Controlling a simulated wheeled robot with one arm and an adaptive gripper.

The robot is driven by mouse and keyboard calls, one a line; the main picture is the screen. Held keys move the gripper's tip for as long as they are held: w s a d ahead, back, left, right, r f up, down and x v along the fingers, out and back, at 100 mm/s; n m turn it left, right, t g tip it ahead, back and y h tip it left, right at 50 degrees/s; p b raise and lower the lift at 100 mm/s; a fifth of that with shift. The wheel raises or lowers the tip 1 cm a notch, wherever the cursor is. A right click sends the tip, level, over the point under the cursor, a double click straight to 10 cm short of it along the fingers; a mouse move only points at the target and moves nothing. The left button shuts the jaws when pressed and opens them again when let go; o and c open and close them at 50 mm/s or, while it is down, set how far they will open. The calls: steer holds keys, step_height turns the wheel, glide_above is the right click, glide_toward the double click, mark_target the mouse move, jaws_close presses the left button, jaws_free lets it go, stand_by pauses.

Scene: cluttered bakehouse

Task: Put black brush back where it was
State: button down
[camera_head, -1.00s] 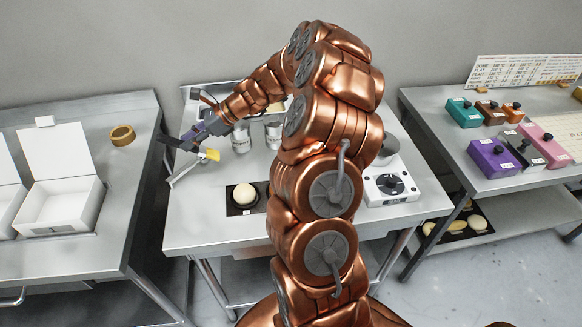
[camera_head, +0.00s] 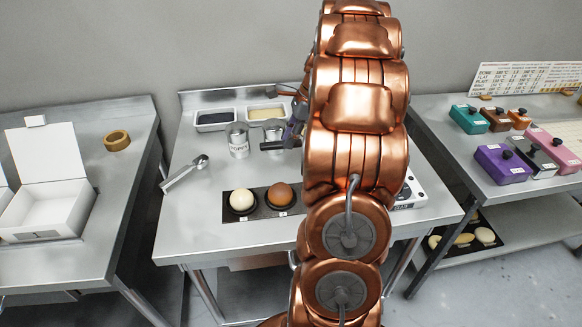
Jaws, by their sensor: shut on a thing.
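My gripper (camera_head: 284,141) is partly hidden behind my copper arm, over the middle table. It is shut, with a dark bar-like piece showing across the front of the right metal cup (camera_head: 272,131). I cannot tell whether that piece is the black brush or a finger, and no brush shows clearly elsewhere. Another metal cup (camera_head: 238,140) with a label stands upright to the left, apart from the gripper. Whether the gripper touches the right cup is unclear.
A metal scoop (camera_head: 185,173) lies at the left of the middle table. A dark tray (camera_head: 259,212) holds a white and a brown round piece. Two shallow bins (camera_head: 216,127) stand at the back. A white scale (camera_head: 408,202) is partly behind my arm. The table's front left is clear.

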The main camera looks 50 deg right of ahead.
mark_target(285, 171)
step_height(285, 171, down, 9)
steer(key=shift+a+p, duration=0.1)
steer(key=shift+p, duration=1)
steer(key=c, duration=1)
jaws_free()
